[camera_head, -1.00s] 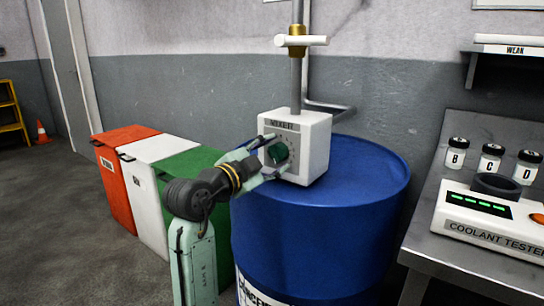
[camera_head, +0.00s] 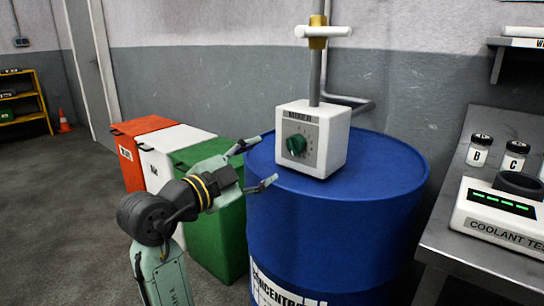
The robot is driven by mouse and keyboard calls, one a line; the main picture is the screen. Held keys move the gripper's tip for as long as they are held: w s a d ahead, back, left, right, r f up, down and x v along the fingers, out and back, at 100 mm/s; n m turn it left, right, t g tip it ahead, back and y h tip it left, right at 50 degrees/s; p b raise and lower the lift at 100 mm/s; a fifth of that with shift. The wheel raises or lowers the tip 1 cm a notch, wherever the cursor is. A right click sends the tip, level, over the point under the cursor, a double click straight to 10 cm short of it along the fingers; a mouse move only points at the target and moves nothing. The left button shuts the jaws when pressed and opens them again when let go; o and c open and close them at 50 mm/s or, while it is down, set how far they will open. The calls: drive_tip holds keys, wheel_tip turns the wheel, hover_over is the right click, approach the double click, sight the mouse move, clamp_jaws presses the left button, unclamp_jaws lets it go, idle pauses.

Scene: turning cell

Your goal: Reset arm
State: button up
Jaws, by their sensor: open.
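My gripper (camera_head: 259,164) is open and empty. Its two fingers point to the right, toward the mixer box, and are apart from it. The white mixer box (camera_head: 335,133) sits on top of the blue drum (camera_head: 400,180). Its front face carries a green dial knob (camera_head: 296,145) on a grey panel with marks around it. The dial face is fully in view. My forearm rises from the bottom of the picture, left of the drum.
A pipe with a brass valve (camera_head: 317,43) and white handle rises behind the mixer. Red (camera_head: 130,170), white (camera_head: 162,178) and green bins (camera_head: 231,230) stand left of the drum. The metal bench (camera_head: 445,250) at right holds the coolant tester (camera_head: 490,225) and jars. A yellow shelf (camera_head: 22,112) stands far left.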

drive_tip(key=shift+s+a, duration=0.25)
drive_tip(key=shift+s, duration=0.2)
